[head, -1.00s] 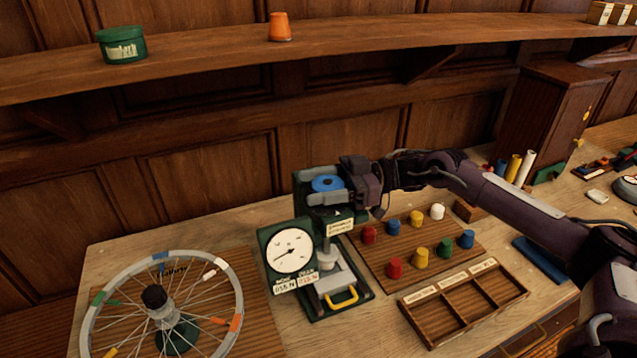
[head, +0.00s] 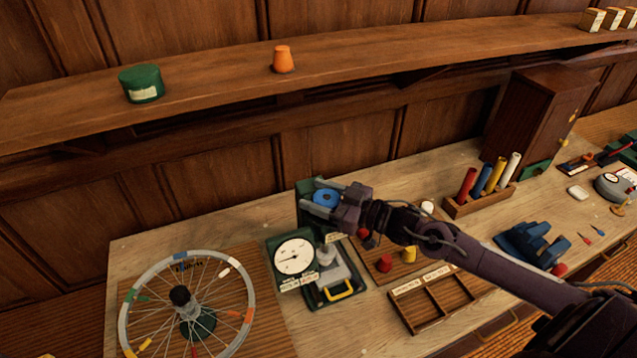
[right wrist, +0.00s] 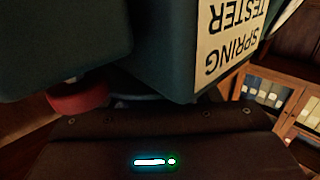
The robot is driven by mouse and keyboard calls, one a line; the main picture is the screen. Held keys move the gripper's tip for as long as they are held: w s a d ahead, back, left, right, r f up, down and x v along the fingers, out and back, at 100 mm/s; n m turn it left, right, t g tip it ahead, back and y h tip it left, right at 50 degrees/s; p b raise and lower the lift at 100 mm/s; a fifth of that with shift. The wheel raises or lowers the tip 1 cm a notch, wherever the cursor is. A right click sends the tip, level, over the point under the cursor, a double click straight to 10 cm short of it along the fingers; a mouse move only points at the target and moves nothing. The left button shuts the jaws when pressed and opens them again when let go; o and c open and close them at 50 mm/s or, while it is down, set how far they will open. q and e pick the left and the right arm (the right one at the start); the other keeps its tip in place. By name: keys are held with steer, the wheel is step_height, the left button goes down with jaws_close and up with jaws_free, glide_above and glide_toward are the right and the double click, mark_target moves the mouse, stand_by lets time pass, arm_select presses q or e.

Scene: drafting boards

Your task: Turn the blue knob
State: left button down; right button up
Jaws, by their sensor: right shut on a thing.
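The blue knob (head: 325,197) sits on top of the dark green spring tester (head: 307,190) on the bench. My right gripper (head: 328,202) is shut on the blue knob, reaching it from the right. The tester has a round white dial (head: 294,256) at its front and a yellow handle (head: 339,291) low down. In the right wrist view the tester's label (right wrist: 232,40) is close and upside down. The knob is not clearly seen there. My left gripper is not in view.
A spoked wheel (head: 126,318) stands left of the tester. A board with coloured pegs (head: 379,278), partly hidden by my right arm, and a divided tray (head: 423,325) lie to the right. A shelf (head: 220,80) with a green tin (head: 141,84) and orange cup (head: 283,60) runs above.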

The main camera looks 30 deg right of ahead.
steer(key=m+t+h, duration=0.1)
steer(key=h, duration=0.1)
steer(key=m+t+h, duration=0.1)
steer(key=m+h, duration=0.1)
steer(key=shift+w+d+r, duration=0.1)
steer(key=shift+d, duration=0.05)
steer(key=m+h, duration=0.1)
steer(key=h, duration=0.1)
steer(key=m+t+h, duration=0.1)
steer(key=m+h, duration=0.1)
steer(key=h, duration=0.1)
steer(key=shift+d+m+t+h, duration=0.25)
steer(key=shift+m+t+h, duration=0.05)
steer(key=m+h, duration=0.1)
steer(key=h, duration=0.1)
steer(key=m+h, duration=0.3)
steer(key=h, duration=0.1)
steer(key=shift+d+g+b, duration=0.3)
steer(key=shift+g, duration=0.1)
steer(key=shift+d+m+g+h, duration=0.15)
steer(key=shift+m+g+h, duration=0.3)
steer(key=shift+m+h, duration=0.5)
steer(key=shift+d+m+g+h, duration=0.1)
steer(key=shift+m+g+h, duration=0.4)
steer(key=shift+h, duration=0.75)
steer(key=shift+m+h, duration=0.25)
steer(key=shift+h, duration=0.05)
steer(key=o, duration=1)
